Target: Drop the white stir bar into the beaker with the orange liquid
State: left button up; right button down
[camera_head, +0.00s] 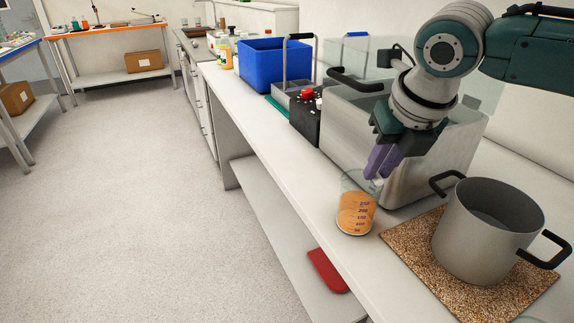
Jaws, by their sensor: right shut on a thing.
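The beaker (355,214) stands on the bench with orange liquid in its lower part and a clear upper wall with graduation marks. My right gripper (380,172) comes in from the upper right with its purple fingers pointing down. It is shut on the small white stir bar (377,182), which shows at the fingertips. The fingertips overlap the beaker's upper right rim in the picture; I cannot tell whether the stir bar is inside the rim or just above it. My left gripper is not in view.
A steel pot (487,235) with black handles stands on a cork mat (400,247) at right. A large steel bath (440,165) is behind the beaker. A black box with a red knob (308,94) and a blue bin (262,66) stand farther back. A red object (327,270) lies on the lower shelf.

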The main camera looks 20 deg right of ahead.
jog(key=shift+f, duration=0.1)
jog(key=c, duration=0.8)
grip_release()
jog(key=shift+o, duration=0.2)
jog(key=p+v, duration=0.1)
jog(key=v, duration=0.8)
jog(key=shift+r, duration=0.45)
jog(key=shift+s, duration=0.1)
